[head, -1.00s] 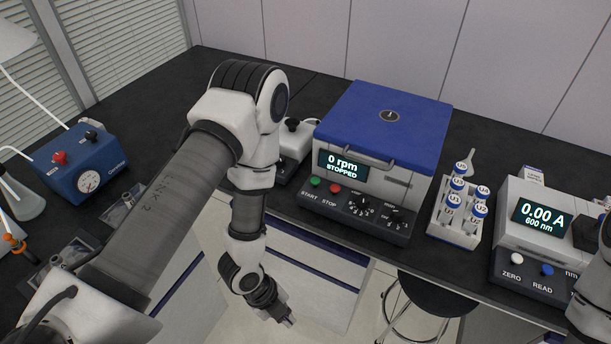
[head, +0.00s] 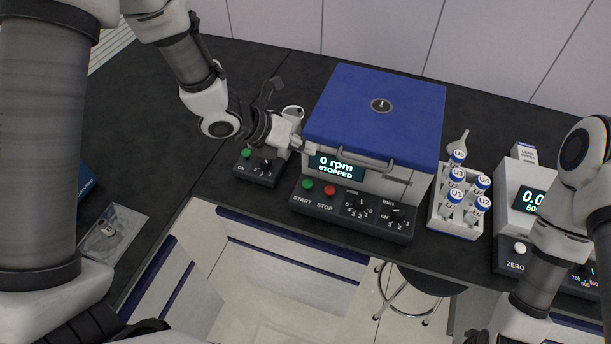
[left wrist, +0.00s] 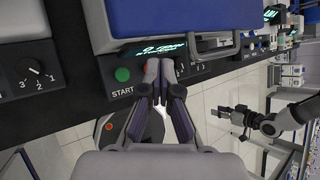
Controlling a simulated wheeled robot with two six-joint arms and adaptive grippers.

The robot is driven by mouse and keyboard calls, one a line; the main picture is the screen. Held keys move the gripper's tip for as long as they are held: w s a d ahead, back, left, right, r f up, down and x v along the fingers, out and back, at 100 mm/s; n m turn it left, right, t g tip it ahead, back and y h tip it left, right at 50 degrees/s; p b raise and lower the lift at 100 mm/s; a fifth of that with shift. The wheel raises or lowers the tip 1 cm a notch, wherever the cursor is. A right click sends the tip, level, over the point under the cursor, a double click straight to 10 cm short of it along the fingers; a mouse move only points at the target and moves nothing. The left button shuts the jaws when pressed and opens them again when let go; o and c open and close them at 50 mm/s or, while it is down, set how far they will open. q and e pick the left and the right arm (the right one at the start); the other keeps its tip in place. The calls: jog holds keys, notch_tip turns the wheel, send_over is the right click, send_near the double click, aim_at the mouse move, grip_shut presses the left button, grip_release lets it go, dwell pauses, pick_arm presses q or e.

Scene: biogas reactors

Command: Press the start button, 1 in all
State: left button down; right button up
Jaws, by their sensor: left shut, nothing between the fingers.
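The centrifuge (head: 375,110) has a blue lid and a display reading "0 rpm STOPPED". On its dark front panel is the green START button (head: 308,184), with the red STOP button (head: 330,190) to its right. In the left wrist view the START button (left wrist: 122,74) is uncovered, just left of the fingertips (left wrist: 160,68). The fingers partly cover the STOP button there. My right gripper (left wrist: 225,113) is small in the left wrist view, away from the bench.
A smaller device (head: 262,165) with its own green button stands left of the centrifuge. A rack of capped tubes (head: 458,205) and a photometer (head: 518,200) stand to the right. A clear bag (head: 112,233) lies at the left.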

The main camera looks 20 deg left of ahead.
pick_arm(q)
jog(key=b, duration=0.6)
send_near(311, 181)
jog(key=w+d+f, duration=0.1)
jog(key=w+d, duration=0.1)
jog(key=w+d+f, duration=0.1)
jog(key=d, duration=0.1)
jog(key=shift+w+d+f, duration=0.1)
jog(key=shift+w+f, duration=0.2)
jog(key=shift+w, duration=0.1)
jog(key=shift+f+b, duration=0.2)
jog(key=shift+b, duration=0.1)
dwell(0.4)
jog(key=shift+f+b, duration=0.4)
jog(key=shift+b, duration=0.2)
jog(key=shift+f+b, duration=0.9)
jog(key=shift+b, duration=0.1)
dwell(0.7)
dwell(0.3)
jog(key=shift+r+p, duration=0.95)
jog(key=shift+r, duration=0.4)
